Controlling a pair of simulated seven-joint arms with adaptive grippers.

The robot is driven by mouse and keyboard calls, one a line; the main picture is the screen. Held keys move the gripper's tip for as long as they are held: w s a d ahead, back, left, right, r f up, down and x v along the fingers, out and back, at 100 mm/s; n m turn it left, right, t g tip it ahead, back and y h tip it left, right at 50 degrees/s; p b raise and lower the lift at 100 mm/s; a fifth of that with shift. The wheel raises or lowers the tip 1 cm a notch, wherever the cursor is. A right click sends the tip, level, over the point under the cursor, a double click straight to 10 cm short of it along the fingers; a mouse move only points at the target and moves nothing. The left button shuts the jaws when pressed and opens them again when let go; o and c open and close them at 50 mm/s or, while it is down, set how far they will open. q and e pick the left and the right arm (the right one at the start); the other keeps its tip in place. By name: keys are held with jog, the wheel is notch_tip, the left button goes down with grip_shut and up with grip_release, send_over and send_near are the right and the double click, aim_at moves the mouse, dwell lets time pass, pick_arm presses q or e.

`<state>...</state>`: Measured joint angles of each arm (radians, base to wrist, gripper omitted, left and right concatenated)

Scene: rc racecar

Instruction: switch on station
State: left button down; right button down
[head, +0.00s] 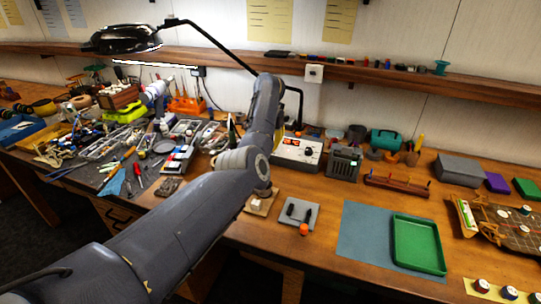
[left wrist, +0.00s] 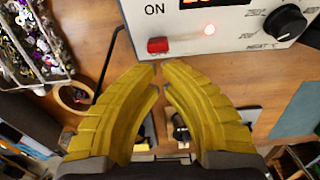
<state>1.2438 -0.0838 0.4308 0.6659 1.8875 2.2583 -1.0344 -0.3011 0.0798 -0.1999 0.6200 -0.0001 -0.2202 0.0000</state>
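The station (head: 298,152) is a white box with a lit red display, standing at the back middle of the workbench. Nothing shows between the tips. My right gripper is not in view.
A black lamp (head: 125,38) overhangs the left of the bench, above crowded tools and trays. A dark device (head: 344,163) stands right of the station. A green tray (head: 418,244) lies on a blue mat (head: 365,232) at front right.

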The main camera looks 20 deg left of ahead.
pick_arm(q)
jog(key=shift+r, duration=0.1)
jog(key=shift+r, duration=0.75)
jog(key=shift+d, duration=0.1)
